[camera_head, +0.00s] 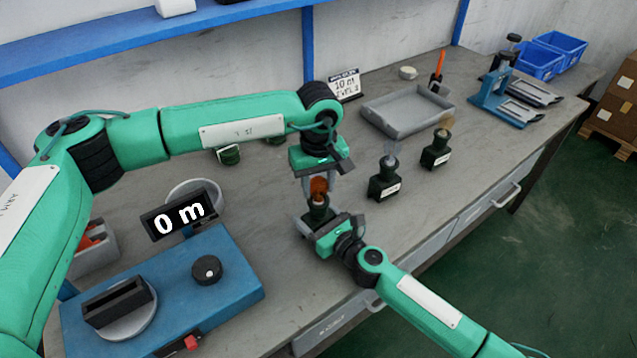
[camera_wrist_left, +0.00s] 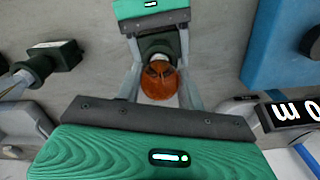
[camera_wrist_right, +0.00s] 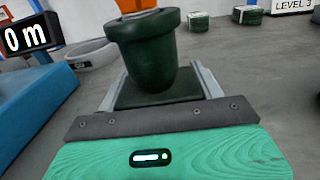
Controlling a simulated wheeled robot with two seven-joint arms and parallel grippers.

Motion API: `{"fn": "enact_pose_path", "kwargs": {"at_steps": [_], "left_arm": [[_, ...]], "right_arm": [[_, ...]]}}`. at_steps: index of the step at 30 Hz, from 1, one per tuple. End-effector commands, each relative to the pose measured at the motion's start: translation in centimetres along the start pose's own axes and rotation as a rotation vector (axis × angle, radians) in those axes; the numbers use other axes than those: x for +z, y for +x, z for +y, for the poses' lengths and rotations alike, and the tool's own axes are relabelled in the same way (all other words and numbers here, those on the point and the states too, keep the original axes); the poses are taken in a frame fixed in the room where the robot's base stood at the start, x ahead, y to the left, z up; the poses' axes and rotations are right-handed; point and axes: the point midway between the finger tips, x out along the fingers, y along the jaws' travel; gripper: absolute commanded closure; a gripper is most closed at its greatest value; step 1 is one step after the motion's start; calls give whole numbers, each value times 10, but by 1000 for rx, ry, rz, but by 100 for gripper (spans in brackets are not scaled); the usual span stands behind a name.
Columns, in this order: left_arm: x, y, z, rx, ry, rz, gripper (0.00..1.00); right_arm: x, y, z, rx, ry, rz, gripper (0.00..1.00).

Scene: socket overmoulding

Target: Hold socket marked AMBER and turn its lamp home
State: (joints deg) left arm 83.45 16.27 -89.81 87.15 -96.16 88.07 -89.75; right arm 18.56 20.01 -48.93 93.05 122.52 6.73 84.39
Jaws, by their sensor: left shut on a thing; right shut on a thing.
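A dark green socket (camera_head: 318,212) stands upright near the middle of the bench with an amber lamp (camera_head: 319,186) on top of it. My left gripper (camera_head: 319,183) comes from above and is shut on the lamp; in the left wrist view the lamp (camera_wrist_left: 159,83) sits between its fingers. My right gripper (camera_head: 317,216) is shut around the socket's lower body, also seen in the right wrist view (camera_wrist_right: 150,55). No marking on this socket is readable. Two more dark sockets, one with a clear lamp (camera_head: 384,186) and one with a tan top (camera_head: 435,156), stand to the right.
A grey tray (camera_head: 408,112) lies behind the sockets. A blue box with a black knob (camera_head: 207,270) and a "0 m" display (camera_head: 180,214) stand at left. A blue stand (camera_head: 505,98) and blue bins (camera_head: 541,60) are at far right. Small green parts (camera_head: 229,155) lie behind my left arm.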

Motion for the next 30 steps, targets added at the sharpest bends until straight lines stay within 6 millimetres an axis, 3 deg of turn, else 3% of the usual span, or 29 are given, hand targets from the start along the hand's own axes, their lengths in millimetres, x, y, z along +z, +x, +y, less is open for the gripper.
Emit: {"fn": "enact_pose_path", "kwargs": {"at_steps": [12,30], "left_arm": [[-1,-4,1,6,216,4,84],[-1,-4,1,6,255,5,84]], "right_arm": [[-6,-2,0,0,1,10,58],[-6,-2,1,0,1,10,58]]}}
